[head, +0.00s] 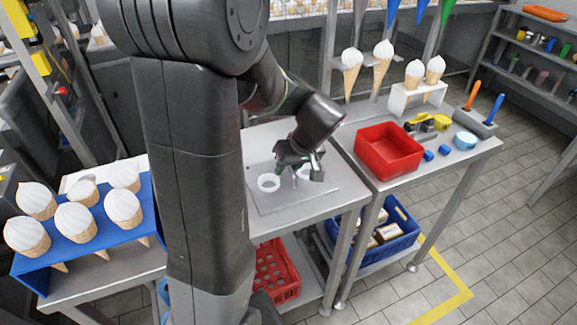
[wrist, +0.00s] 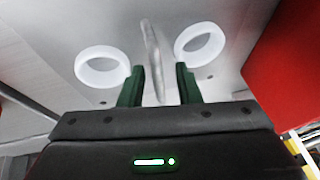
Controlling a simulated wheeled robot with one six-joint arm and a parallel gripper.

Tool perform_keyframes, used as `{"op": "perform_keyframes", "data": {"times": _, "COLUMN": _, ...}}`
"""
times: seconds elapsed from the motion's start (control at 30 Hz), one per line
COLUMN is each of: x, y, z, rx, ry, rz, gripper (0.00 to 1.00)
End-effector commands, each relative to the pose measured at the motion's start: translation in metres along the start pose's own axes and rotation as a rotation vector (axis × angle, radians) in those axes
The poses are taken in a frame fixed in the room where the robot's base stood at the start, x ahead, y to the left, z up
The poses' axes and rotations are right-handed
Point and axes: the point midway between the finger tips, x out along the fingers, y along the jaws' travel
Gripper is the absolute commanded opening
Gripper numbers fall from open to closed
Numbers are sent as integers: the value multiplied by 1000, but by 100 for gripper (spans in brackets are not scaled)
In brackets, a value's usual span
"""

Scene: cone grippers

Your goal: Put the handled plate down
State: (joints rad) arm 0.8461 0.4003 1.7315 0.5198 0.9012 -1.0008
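The handled plate is a flat grey metal plate (head: 298,198) lying on the steel table. It carries two white rings (head: 269,183), one each side of its upright metal handle. In the wrist view the plate (wrist: 118,38) fills the upper middle, with the handle (wrist: 152,50) standing between the two rings. My gripper (head: 299,171) is low over the plate at the handle. Its two green fingers (wrist: 160,84) are apart, one each side of the handle, with a visible gap on the right. In the head view my gripper hides most of the handle and part of the right ring.
A red bin (head: 388,150) stands on the adjoining table to the right and shows close by in the wrist view (wrist: 292,70). A blue rack of cones (head: 85,245) is at the left. Cones stand in a white holder (head: 415,97) behind. Crates sit below the tables.

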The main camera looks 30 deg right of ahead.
Motion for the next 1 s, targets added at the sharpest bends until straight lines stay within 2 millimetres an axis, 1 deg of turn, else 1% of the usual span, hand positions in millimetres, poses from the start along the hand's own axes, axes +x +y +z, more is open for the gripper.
{"op": "perform_keyframes", "data": {"times": 0.23, "x": -1, "y": 0, "z": -1, "rx": 0, "ry": 0, "rz": 0, "gripper": 30}}
{"op": "perform_keyframes", "data": {"times": 0.33, "x": -8, "y": 0, "z": -2, "rx": 0, "ry": 2, "rz": 2, "gripper": 30}}
{"op": "perform_keyframes", "data": {"times": 0.47, "x": -30, "y": 0, "z": -1, "rx": -2, "ry": 3, "rz": 3, "gripper": 30}}
{"op": "perform_keyframes", "data": {"times": 0.7, "x": -84, "y": 1, "z": -2, "rx": 0, "ry": 4, "rz": 4, "gripper": 30}}
{"op": "perform_keyframes", "data": {"times": 0.8, "x": -100, "y": 0, "z": -1, "rx": 0, "ry": 3, "rz": 2, "gripper": 30}}
{"op": "perform_keyframes", "data": {"times": 0.9, "x": -113, "y": 0, "z": -1, "rx": 0, "ry": 2, "rz": 2, "gripper": 30}}
{"op": "perform_keyframes", "data": {"times": 1.0, "x": -120, "y": 0, "z": -1, "rx": 0, "ry": 0, "rz": 0, "gripper": 30}}
